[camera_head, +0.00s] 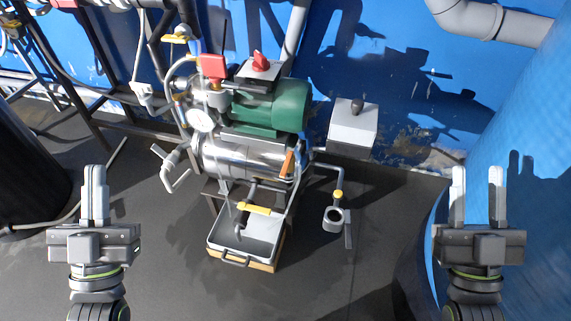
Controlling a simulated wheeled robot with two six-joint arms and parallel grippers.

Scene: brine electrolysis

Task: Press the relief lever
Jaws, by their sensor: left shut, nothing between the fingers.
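I cannot tell for sure which part is the relief lever. On the pump unit, an orange handle (288,163) stands at the right end of the steel tank (240,158). A yellow handle (255,208) sits lower, above the tray, and another yellow handle (175,38) is on the pipes at upper left. My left gripper (95,168) points up at the left, shut and empty, well apart from the unit. My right gripper (478,170) is at the right, fingers apart with nothing between them, also clear of the unit.
A green motor (270,105) with a red knob (261,60) tops the tank, with a gauge (200,120) at left. A tray (262,247) stands below. A grey box (352,126) is behind right. A blue tank (530,160) rises at right. Dark floor is open in front.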

